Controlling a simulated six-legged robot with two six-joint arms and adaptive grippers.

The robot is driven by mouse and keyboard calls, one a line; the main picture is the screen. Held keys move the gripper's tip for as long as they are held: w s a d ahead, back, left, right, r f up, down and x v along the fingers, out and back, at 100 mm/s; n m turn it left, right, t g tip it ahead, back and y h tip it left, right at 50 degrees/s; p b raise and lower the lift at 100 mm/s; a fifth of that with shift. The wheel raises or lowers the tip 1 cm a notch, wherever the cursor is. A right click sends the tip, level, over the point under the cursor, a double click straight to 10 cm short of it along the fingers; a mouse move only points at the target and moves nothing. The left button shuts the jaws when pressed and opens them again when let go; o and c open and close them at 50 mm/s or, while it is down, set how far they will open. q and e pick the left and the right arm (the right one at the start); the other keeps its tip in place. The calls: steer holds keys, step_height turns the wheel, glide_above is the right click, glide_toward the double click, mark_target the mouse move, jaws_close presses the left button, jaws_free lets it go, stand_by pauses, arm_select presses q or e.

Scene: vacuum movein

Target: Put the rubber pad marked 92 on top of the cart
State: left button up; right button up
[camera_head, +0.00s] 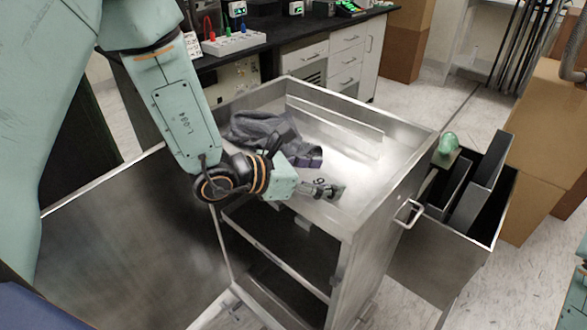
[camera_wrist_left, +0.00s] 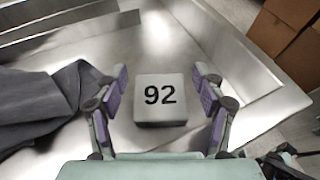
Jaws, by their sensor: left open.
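The pale grey rubber pad (camera_wrist_left: 160,112) marked 92 shows in the left wrist view, its number facing up. It lies on the bare metal top of the cart (camera_head: 352,155), near a raised rim. My left gripper (camera_wrist_left: 160,76) is open above it, one purple-padded finger on each side, with visible gaps between the fingers and the pad. In the head view my left gripper (camera_head: 322,189) is low over the cart top, near its front edge, and partly hides the pad. My right gripper is not in view.
A dark grey cloth (camera_head: 262,132) lies crumpled on the cart top, left of the pad. The cart door (camera_head: 135,235) stands open. A metal side bin (camera_head: 440,240) with a green item (camera_head: 448,143) is at right. A workbench and cardboard boxes (camera_head: 545,130) stand around.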

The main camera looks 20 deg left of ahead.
arm_select(q)
steer(key=shift+s+r+p, duration=0.15)
steer(key=shift+s+p, duration=0.05)
steer(key=shift+p, duration=0.15)
steer(key=shift+s+a+r, duration=0.1)
steer(key=shift+a, duration=0.2)
steer(key=v, duration=0.5)
steer(key=shift+d+r+p, duration=0.15)
steer(key=shift+p, duration=0.2)
steer(key=shift+s+a+r+p, duration=0.3)
steer(key=shift+a+p, duration=0.1)
steer(key=shift+a, duration=0.15)
steer(key=p+v, duration=0.2)
steer(key=v, duration=0.3)
steer(key=shift+s+d+p, duration=0.1)
steer(key=shift+d+p, duration=0.05)
steer(key=shift+p, duration=0.25)
steer(key=shift+f, duration=0.1)
